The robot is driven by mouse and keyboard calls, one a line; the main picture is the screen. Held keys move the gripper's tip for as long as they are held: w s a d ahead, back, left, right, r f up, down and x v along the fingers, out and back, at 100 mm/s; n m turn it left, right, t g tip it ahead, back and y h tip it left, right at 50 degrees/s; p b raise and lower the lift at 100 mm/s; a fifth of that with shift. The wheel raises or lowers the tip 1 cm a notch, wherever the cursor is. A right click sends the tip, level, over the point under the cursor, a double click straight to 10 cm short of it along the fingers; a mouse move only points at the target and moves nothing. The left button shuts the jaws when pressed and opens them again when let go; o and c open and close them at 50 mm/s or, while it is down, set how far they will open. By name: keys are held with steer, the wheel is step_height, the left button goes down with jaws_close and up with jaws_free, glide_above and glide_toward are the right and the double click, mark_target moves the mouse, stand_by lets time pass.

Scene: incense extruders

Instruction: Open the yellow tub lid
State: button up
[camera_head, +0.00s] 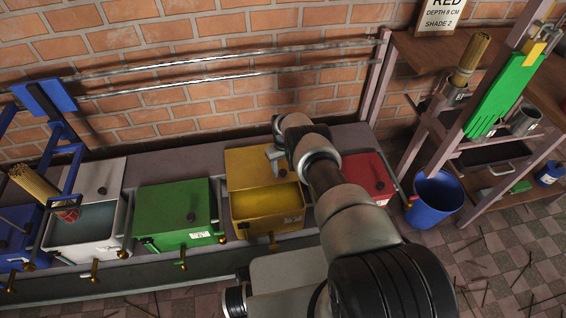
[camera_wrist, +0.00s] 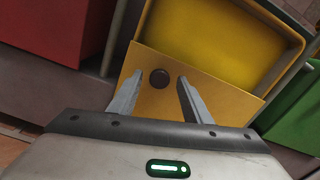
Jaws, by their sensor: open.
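The yellow tub (camera_head: 238,208) stands in the row along the wall, between the green and red tubs. Its flat yellow lid (camera_head: 247,160) lies over the back part, and the front part is uncovered, showing the yellow inside (camera_head: 268,203). In the wrist view the lid (camera_wrist: 215,100) lies beside the open tub (camera_wrist: 208,38). The lid's dark round knob (camera_wrist: 160,78) appears between my two fingers, with gaps on both sides. My gripper (camera_wrist: 160,84) is open and empty over the lid. It also shows above the lid in the head view (camera_head: 276,160).
A green tub (camera_head: 175,210) and a red tub (camera_head: 368,178) flank the yellow one. A white tub (camera_head: 70,255) with liquid stands further left, bundled sticks at its edge. A blue bucket (camera_head: 436,200) and shelf are right. Metal rails (camera_head: 220,77) run along the wall.

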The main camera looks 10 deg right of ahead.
step_height(320, 180, up, 17)
steer(key=p, duration=0.6)
steer(key=shift+r, duration=0.1)
